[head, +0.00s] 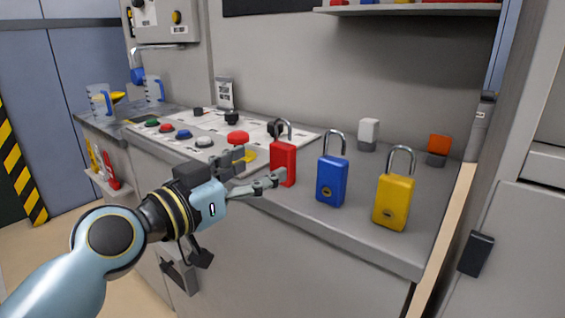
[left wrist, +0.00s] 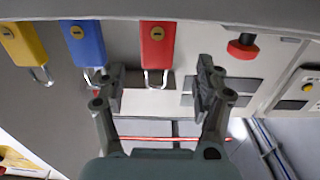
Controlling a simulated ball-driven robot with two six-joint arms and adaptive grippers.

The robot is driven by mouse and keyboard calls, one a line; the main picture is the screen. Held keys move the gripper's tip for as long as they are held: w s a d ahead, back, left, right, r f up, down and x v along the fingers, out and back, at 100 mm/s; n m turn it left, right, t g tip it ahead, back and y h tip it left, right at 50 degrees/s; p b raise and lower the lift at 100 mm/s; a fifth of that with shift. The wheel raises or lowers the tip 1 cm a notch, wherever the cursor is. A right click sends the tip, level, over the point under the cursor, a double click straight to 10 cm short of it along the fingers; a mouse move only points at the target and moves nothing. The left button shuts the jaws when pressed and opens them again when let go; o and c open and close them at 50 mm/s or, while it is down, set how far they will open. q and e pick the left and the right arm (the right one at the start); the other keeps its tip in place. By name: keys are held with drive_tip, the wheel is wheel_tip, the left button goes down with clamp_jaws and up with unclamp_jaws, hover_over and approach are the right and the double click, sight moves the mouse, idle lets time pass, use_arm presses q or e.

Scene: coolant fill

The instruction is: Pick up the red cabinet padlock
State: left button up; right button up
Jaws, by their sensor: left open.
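The red padlock (head: 283,165) stands upright near the counter's front edge, its shackle on top, left of the blue padlock (head: 331,182) and the yellow padlock (head: 393,203). My left gripper (head: 258,168) is open and empty, just left of the red padlock, with one fingertip overlapping its lower left side in the head view. In the left wrist view, which is upside down, the red padlock (left wrist: 158,47) lies ahead, between the lines of the two open fingers (left wrist: 160,85). I cannot tell whether a finger touches it. My right gripper is out of view.
The blue padlock is close on the right of the red one. A panel with a red mushroom button (head: 238,138) and several coloured buttons lies to the left. A white block (head: 369,132) and an orange block (head: 438,146) stand behind the padlocks. The grey counter (head: 350,242) ends at its front edge.

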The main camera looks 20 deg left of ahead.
sight(278, 157)
use_arm(q)
drive_tip(key=shift+x, duration=0.9)
drive_tip(key=x, duration=0.4)
drive_tip(key=shift+w+d+r+p, duration=0.15)
drive_tip(key=shift+w+d+p, duration=0.15)
drive_tip(key=shift+p, duration=0.1)
drive_tip(key=shift+w+d, duration=0.1)
drive_tip(key=shift+w, duration=0.1)
drive_tip(key=shift+c, duration=0.2)
drive_tip(key=c, duration=1.3)
wheel_tip(278, 157, up, 9)
drive_tip(key=p, duration=0.3)
drive_tip(key=shift+r, duration=0.45)
